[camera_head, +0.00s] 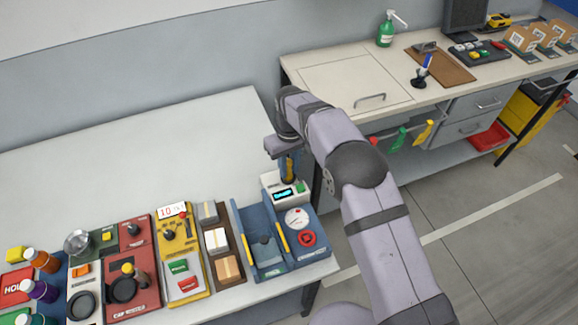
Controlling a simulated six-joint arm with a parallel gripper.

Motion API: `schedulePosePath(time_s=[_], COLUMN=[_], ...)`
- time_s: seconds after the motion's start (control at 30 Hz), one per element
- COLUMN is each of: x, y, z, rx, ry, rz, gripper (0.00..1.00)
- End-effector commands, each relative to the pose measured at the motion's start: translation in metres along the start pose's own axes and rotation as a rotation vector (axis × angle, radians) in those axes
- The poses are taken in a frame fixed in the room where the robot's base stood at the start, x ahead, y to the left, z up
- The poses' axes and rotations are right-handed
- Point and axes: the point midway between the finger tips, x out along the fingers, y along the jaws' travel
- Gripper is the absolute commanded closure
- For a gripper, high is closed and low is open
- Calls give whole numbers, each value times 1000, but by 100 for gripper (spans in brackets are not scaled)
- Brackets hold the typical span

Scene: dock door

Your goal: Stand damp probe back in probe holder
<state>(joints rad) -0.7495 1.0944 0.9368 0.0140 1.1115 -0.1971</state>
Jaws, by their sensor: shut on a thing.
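My gripper (288,154) is at the back right of the near white table, pointing down and shut on a slim dark and yellow probe (289,169). The probe looks about upright. It is directly above a small white unit (299,185) with a lit cyan display and a green button, which seems to be the probe holder. I cannot tell whether the probe's lower end is inside the unit or just over it. My wrist and forearm hide part of the area to the right.
A blue gauge unit (310,247) with a red dial and a blue tray (252,260) stand in front. Brown, yellow and red panels line the table's front to the left. The table's back left (130,150) is clear. A second bench (340,85) stands behind right.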

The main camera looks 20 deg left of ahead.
Motion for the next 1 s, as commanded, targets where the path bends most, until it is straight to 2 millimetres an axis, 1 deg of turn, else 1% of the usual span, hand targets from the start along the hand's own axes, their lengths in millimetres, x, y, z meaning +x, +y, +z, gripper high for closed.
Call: schedulePosePath(time_s=[0.07,0.1,0.13,0.17,0.47,0.67,0.83,1.0], x=[3,2,2,2,1,-9,-31,-63], y=[0,0,0,0,0,0,0,0], z=[0,0,0,0,0,-1,-2,-2], rx=[0,0,0,0,0,0,0,0], ry=[0,0,0,0,1,4,6,7], rz=[0,0,0,0,0,1,1,1], gripper=[100,71,63,59,59,59,59,59])
